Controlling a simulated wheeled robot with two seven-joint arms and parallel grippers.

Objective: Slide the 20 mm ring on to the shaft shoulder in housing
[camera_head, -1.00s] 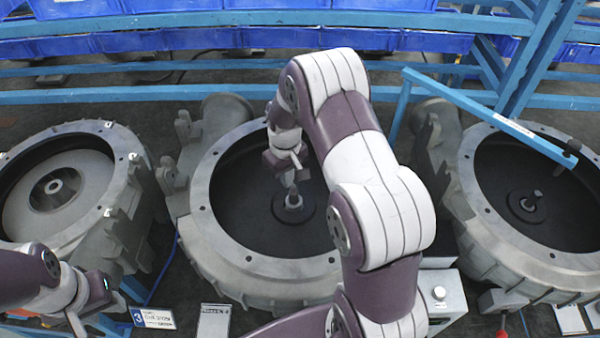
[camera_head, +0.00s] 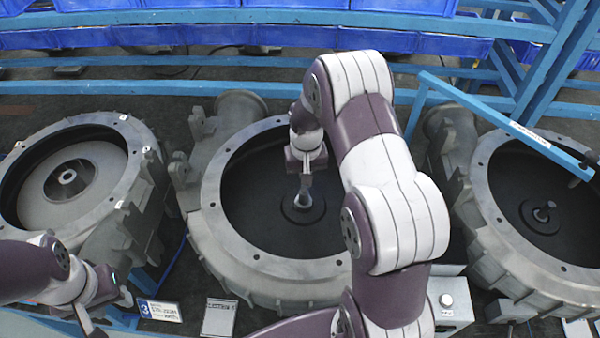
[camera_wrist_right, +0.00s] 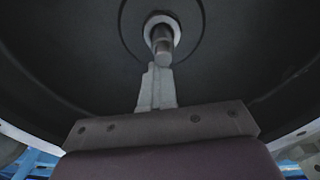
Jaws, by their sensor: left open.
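The middle housing (camera_head: 215,215) is an open grey casing with a dark inside. Its shaft (camera_wrist_right: 162,45) stands up from the hub, and a pale ring (camera_wrist_right: 150,22) shows around the shaft's lower part in the right wrist view. I cannot tell whether it is the 20 mm ring or part of the hub. My right gripper (camera_head: 304,196) points down over this shaft. Its fingers (camera_wrist_right: 156,88) look close together beside the shaft's end; contact and grip are unclear. My left gripper (camera_head: 92,322) is open at the lower left, away from the housing.
A left housing (camera_head: 125,195) and a right housing (camera_head: 480,225) flank the middle one. A blue bar (camera_head: 500,120) reaches over the right housing. A grey button box (camera_head: 450,305) and white labels (camera_head: 218,317) lie in front. Blue bins line the back.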

